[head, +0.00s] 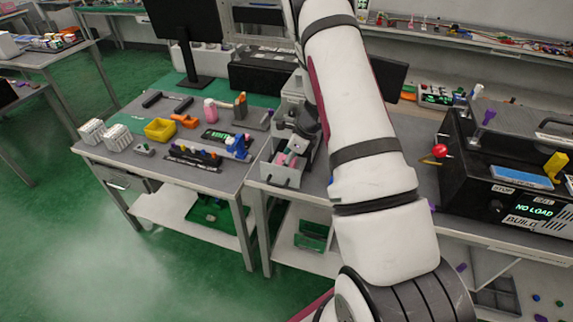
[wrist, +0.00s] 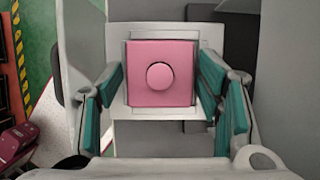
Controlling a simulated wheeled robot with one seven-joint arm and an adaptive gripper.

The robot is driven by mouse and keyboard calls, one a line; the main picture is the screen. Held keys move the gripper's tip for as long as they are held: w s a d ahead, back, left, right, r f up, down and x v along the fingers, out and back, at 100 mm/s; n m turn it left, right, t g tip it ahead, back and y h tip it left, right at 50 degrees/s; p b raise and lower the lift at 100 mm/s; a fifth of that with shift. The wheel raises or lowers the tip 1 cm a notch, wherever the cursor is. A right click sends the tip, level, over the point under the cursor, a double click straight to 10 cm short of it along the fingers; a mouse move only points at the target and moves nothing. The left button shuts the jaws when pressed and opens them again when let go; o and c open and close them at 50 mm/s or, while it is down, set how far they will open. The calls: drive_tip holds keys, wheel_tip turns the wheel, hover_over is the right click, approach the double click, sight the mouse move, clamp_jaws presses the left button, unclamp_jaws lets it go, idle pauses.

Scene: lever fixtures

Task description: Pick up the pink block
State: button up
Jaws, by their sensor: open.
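The pink block (wrist: 161,98), square with a round knob on its top face, sits on a light grey plate (wrist: 207,40) in the middle of the wrist view. My gripper (wrist: 162,84) is open above it, one teal finger at the block's left and one at its right. The fingers look close to the block's sides; I cannot tell if they touch. In the head view the pink block (head: 286,160) shows small inside a grey fixture (head: 278,177), partly hidden by my gripper (head: 293,150).
Pale walls of the fixture (wrist: 85,50) stand close on the left of my gripper. A black machine (head: 470,165) with a red-knobbed lever (head: 439,151) is at the right. A table (head: 225,185) with a pink bottle (head: 210,110) and a yellow bin (head: 160,129) is at the left.

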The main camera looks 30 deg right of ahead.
drive_tip(key=c, duration=1.2)
drive_tip(key=shift+r, duration=0.1)
drive_tip(key=shift+c, duration=0.2)
